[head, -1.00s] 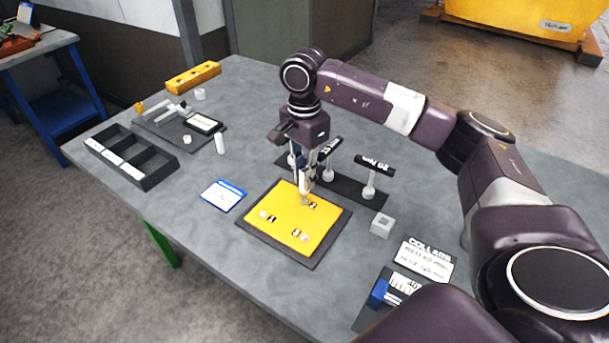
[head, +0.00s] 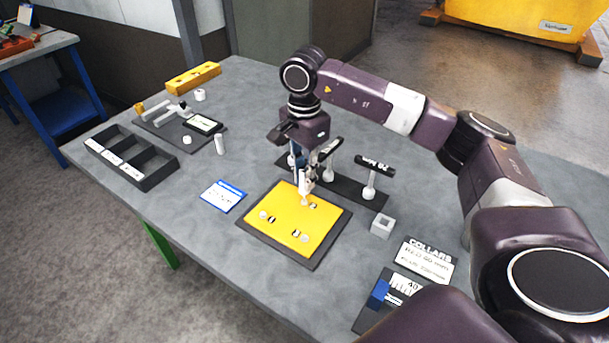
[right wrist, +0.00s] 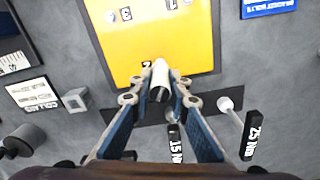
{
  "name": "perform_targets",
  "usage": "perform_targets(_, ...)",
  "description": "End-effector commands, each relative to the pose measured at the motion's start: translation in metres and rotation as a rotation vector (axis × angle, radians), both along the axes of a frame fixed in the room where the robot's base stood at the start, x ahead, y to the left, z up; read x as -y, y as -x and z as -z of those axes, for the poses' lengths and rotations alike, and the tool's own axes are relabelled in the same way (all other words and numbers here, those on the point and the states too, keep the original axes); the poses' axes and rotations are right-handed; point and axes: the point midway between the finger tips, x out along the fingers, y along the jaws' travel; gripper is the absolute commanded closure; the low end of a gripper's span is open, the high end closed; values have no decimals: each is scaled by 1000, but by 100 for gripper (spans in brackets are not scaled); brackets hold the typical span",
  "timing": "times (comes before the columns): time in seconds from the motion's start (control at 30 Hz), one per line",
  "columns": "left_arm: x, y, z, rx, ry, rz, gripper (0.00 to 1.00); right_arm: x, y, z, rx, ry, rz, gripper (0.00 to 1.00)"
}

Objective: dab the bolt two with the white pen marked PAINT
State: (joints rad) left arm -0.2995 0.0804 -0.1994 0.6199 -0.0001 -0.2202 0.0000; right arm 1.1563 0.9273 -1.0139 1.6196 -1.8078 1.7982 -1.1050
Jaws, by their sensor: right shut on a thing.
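A white pen (head: 307,186) is held roughly upright in my right gripper (head: 305,180), which is shut on it. Its lower end is over the far part of the yellow plate (head: 285,225), beside a small black number mark. In the right wrist view the pen (right wrist: 160,76) sits between the blue-padded fingers (right wrist: 154,100), next to the mark that reads 2 (right wrist: 147,64). The bolt there is hidden by the pen, and I cannot tell whether the tip touches it. The PAINT marking is not readable. Two other pale bolts (head: 264,215) (head: 304,238) show on the plate. My left gripper is out of view.
Black-handled T-shaped tools (head: 375,165) stand in a dark rack (head: 345,190) just behind the plate. A grey square block (head: 382,226) and the COLLARS card (head: 425,260) lie right. A blue-white card (head: 223,196), black tray (head: 150,178) and white cylinder (head: 220,145) are left.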

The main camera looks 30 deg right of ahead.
Motion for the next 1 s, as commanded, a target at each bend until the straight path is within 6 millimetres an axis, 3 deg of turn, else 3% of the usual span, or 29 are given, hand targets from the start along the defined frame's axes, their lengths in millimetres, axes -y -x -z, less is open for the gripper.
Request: perform_targets(1.0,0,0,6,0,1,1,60,0,0,8,0,0,0,100)
